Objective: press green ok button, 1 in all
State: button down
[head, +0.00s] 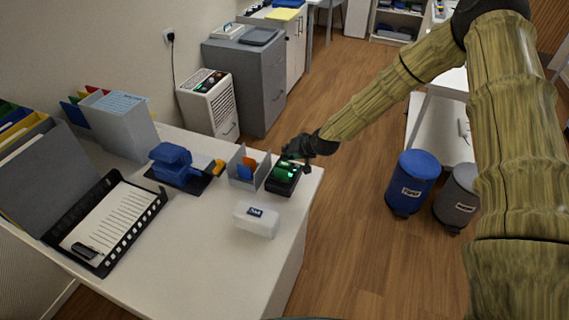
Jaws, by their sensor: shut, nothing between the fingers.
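A small black device (281,187) stands near the right edge of the white desk. Green lit parts (288,171) show on its top; they are too small to tell which is the ok button. My gripper (289,156) is shut and empty, at the top of the device, just over or touching its far side; I cannot tell which. My gripper hides part of the device's top.
A white box (256,220) with a dark label lies in front of the device. A grey divided holder (238,170) stands just left of it. A blue object (172,165) sits farther left. Blue (414,179) and grey (458,196) bins stand on the floor at right.

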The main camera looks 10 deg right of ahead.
aim_at(287, 162)
jog(key=shift+r, duration=0.1)
jog(key=shift+r+p, duration=1.15)
jog(key=shift+r, duration=1.25)
